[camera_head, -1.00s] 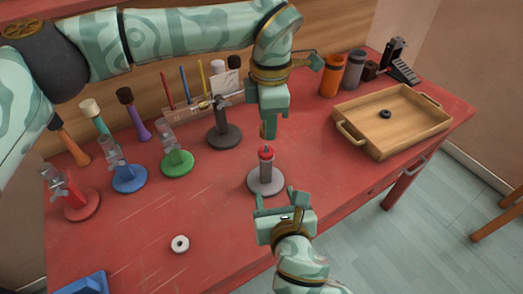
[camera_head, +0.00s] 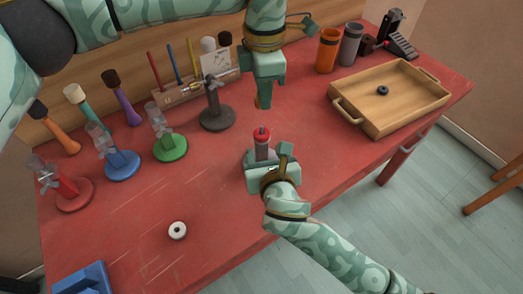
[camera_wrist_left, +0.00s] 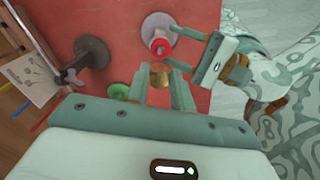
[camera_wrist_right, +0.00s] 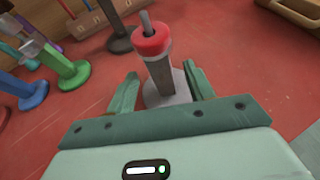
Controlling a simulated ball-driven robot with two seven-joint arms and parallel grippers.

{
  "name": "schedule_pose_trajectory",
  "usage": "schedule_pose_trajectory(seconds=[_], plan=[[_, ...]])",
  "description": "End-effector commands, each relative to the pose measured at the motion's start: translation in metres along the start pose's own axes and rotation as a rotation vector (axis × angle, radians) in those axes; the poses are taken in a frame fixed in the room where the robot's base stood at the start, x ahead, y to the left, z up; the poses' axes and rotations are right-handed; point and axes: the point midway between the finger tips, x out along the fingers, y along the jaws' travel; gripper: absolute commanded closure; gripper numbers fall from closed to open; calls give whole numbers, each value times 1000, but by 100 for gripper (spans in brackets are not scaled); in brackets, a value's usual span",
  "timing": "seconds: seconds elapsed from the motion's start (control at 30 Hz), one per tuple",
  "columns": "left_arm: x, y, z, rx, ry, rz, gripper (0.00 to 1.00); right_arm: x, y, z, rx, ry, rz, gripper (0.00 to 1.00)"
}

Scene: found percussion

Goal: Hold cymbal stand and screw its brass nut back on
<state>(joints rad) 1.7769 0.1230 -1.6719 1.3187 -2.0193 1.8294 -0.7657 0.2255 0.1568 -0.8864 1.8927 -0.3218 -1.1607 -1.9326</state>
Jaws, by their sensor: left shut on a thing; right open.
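The cymbal stand (camera_head: 262,140) has a grey post, a red collar with a thin rod at its top, and a round grey base. It stands upright on the red table. My left gripper (camera_head: 264,102) points down, shut on the brass nut (camera_wrist_left: 161,82), and holds it above and apart from the stand's top. My right gripper (camera_head: 268,162) is open at the stand's near side. In the right wrist view its fingers (camera_wrist_right: 158,80) lie on either side of the grey post (camera_wrist_right: 162,80), with gaps visible. In the head view my right gripper hides part of the base.
A dark stand (camera_head: 214,108) is behind, left of the held nut. Green (camera_head: 170,148), blue (camera_head: 122,165) and red (camera_head: 74,194) stands line the left. A white ring (camera_head: 177,230) lies in front. A wooden tray (camera_head: 365,118) holds a black ring (camera_head: 382,90).

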Motion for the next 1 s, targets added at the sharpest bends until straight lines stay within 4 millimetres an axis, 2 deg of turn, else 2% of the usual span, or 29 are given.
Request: schedule_pose_trajectory(seconds=[0.1,0.3,0.5,0.77,0.8,0.97,1.0], plan=[[0,0,0,0,0,0,98,23,0,1,0,-1,0,47],[0,0,0,0,0,0,98,51,0,0,1,0,0,47],[0,0,0,0,0,0,98,63,0,0,1,0,0,47],[0,0,0,0,0,0,98,64,0,0,1,0,1,47],[0,0,0,0,0,0,98,64,0,0,1,0,1,50],[0,0,0,0,0,0,98,64,0,0,1,0,1,95],[0,0,0,0,0,0,98,64,0,0,1,0,1,100]])
